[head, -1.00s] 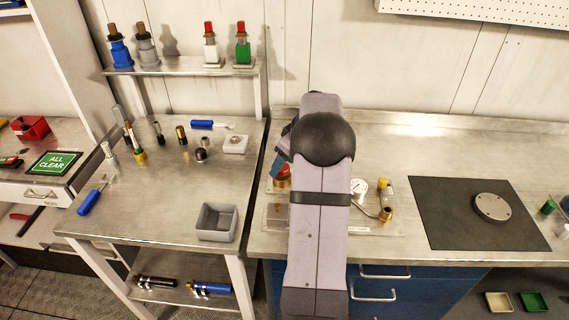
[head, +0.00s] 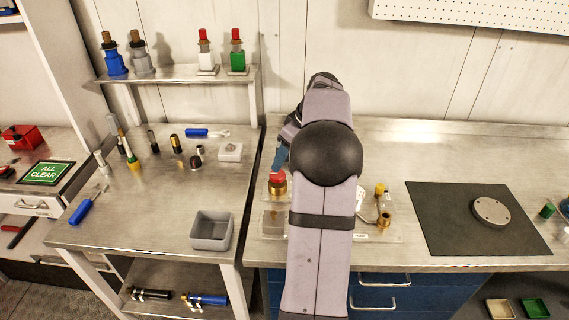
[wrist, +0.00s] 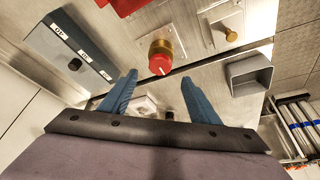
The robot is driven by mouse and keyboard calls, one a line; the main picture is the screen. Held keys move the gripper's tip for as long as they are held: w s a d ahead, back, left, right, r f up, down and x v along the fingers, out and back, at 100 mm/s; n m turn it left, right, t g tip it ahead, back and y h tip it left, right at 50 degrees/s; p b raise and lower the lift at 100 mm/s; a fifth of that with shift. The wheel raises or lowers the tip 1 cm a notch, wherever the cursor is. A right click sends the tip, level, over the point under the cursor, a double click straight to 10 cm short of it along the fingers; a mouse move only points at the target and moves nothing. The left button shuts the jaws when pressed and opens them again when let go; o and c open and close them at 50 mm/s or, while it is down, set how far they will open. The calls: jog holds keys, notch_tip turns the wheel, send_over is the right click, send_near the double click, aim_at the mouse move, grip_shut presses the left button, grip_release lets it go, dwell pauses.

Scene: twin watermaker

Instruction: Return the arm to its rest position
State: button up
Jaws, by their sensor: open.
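My arm stretches up the middle of the head view over the right bench. My gripper (wrist: 160,78) has two blue fingers spread apart in the wrist view, with nothing held between them. In the head view one blue finger (head: 280,157) shows left of my arm, just above a brass fitting with a red top (head: 277,182). The other finger is hidden there. The wrist view shows a red-topped brass knob (wrist: 161,58) beyond the fingertips, apart from them.
A grey bin (head: 211,231) and several small tools stand on the left bench. A shelf (head: 180,76) with several bottle-like items is behind. A dark mat (head: 450,225) with a round metal disc (head: 491,211) lies right. A grey labelled box (wrist: 82,58) is near the fingers in the wrist view.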

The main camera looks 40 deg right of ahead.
jog(key=shift+r, duration=0.15)
dwell(0.3)
jog(key=s+a+f+m+g, duration=0.1)
jog(key=s+a+f, duration=0.2)
jog(key=a, duration=0.6)
jog(key=s+a+f+g, duration=0.1)
jog(key=s+a+f, duration=0.15)
jog(key=a, duration=0.75)
jog(key=s+a+f+m+g, duration=0.1)
jog(key=s+a+f+g, duration=0.2)
jog(key=a, duration=0.6)
jog(key=s+a+f, duration=0.4)
jog(key=s+a, duration=0.2)
jog(key=s, duration=0.5)
jog(key=shift+h, duration=0.4)
notch_tip(320, 180, down, 6)
jog(key=b, duration=0.6)
jog(key=shift+w+r, duration=0.15)
